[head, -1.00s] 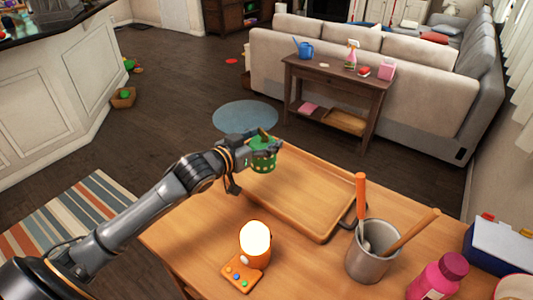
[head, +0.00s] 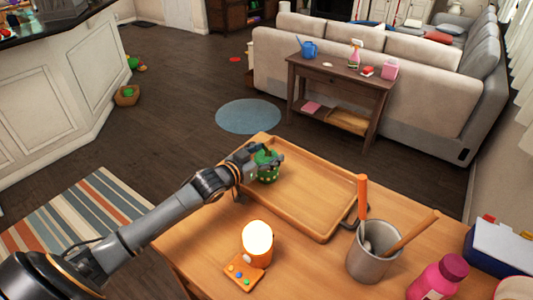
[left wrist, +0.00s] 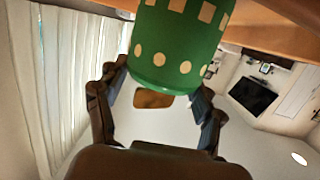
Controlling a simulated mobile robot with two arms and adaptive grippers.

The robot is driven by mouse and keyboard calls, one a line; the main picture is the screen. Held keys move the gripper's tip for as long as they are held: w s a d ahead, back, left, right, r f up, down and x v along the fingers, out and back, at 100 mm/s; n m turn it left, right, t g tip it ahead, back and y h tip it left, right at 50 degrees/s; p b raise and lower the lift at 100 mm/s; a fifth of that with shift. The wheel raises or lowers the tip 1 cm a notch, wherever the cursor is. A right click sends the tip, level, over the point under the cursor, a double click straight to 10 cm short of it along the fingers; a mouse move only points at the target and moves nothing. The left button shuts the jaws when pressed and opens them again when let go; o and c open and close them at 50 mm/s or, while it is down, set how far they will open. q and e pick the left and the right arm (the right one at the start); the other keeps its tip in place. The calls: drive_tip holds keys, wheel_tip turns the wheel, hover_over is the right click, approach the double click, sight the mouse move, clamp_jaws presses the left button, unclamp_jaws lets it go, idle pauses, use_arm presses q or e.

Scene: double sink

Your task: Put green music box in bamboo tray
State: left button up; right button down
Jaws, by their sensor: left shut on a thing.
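The green music box (head: 268,175) is a small green cylinder with pale spots. My left gripper (head: 266,160) is shut on it, at the left part of the bamboo tray (head: 305,208). I cannot tell whether the box touches the tray floor. In the left wrist view the green music box (left wrist: 180,45) fills the upper middle, with the fingers of my left gripper (left wrist: 155,92) on either side. The tray is a shallow wooden tray with a raised rim and a dark handle at its right. My right gripper is not in view.
On the table, a glowing orange lamp (head: 257,240) stands in front of the tray. A grey metal pot (head: 373,254) with utensils stands close to the tray's right corner. A pink bottle (head: 440,280) and a blue-and-white box (head: 500,248) are at the right.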

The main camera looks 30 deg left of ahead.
use_arm(q)
drive_tip(key=o, duration=1.3)
drive_tip(key=shift+c, duration=0.2)
drive_tip(key=shift+s, duration=0.15)
drive_tip(key=v, duration=1.1)
drive_tip(key=shift+s+r+b, duration=0.3)
drive_tip(key=shift+s+b, duration=0.05)
drive_tip(key=shift+b, duration=0.05)
drive_tip(key=shift+a, duration=0.1)
